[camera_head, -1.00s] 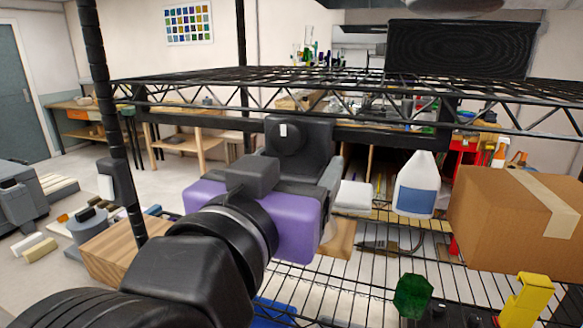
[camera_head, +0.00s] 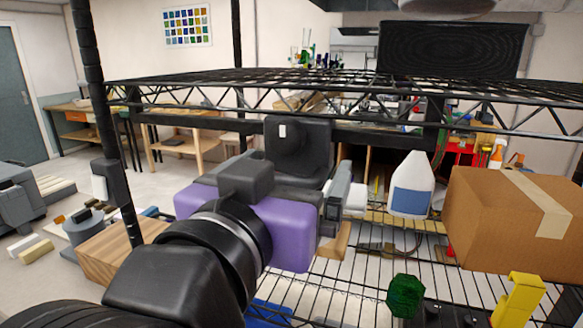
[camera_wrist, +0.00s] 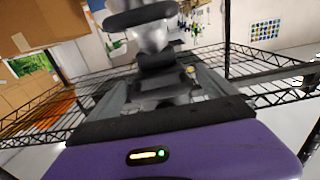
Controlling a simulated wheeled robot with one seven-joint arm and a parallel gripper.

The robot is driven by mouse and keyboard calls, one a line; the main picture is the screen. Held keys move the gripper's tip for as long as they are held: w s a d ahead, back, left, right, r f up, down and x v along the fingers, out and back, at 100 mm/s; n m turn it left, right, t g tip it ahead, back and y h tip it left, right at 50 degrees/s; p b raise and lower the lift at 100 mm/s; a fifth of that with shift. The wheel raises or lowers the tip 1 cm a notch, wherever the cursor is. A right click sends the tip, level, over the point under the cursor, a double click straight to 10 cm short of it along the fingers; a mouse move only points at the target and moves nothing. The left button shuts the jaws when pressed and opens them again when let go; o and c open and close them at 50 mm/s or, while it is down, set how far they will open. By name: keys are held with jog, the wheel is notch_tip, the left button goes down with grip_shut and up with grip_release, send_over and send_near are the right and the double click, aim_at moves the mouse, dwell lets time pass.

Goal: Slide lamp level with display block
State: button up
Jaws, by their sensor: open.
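My gripper (camera_wrist: 165,95) is open, its two grey fingers spread beyond the purple hand; the right finger also shows in the head view (camera_head: 338,195). A dark body with a small white label (camera_head: 300,145), perhaps the lamp, stands just beyond the purple hand, its lower part hidden. In the wrist view, a dark and shiny metal shape (camera_wrist: 152,40) shows between and beyond the fingers; I cannot tell whether it is the same thing or whether a finger touches it. I cannot identify the display block for sure; a green faceted block (camera_head: 404,297) sits at the front right.
A black wire shelf (camera_head: 345,290) lies below, with a wire rack (camera_head: 200,85) overhead and a post (camera_head: 110,150) at left. A white jug (camera_head: 411,185), a cardboard box (camera_head: 515,220) and a yellow piece (camera_head: 520,298) stand to the right. Bare wire shows mid-shelf.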

jog(key=b+v, duration=0.1)
jog(key=v, duration=0.6)
